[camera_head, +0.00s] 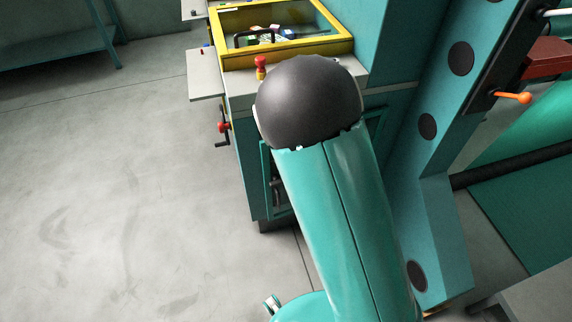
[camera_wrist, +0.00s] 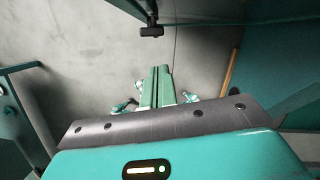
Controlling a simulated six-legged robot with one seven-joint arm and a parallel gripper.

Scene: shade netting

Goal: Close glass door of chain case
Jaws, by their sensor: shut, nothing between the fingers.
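A yellow-framed glass cover (camera_head: 343,46) with a black handle lies over a compartment on top of the teal machine, with colourful items inside. Lower on the machine front, a teal frame (camera_head: 266,165) with a dark handle is partly hidden behind my arm. I cannot tell which of the two is the chain case door, or how far either stands open. My gripper (camera_wrist: 157,70) shows in the wrist view with its two teal fingers together and nothing between them. A black handle (camera_wrist: 151,31) on a teal edge shows beyond the fingertips, apart from them. In the head view my arm hides the gripper.
A red knob (camera_head: 261,66) stands on the grey machine top, and a red crank (camera_head: 223,127) sticks out at its left side. A teal slanted column (camera_head: 440,215) with an orange-knobbed lever (camera_head: 514,97) stands at right. The grey floor (camera_head: 110,200) at left is clear.

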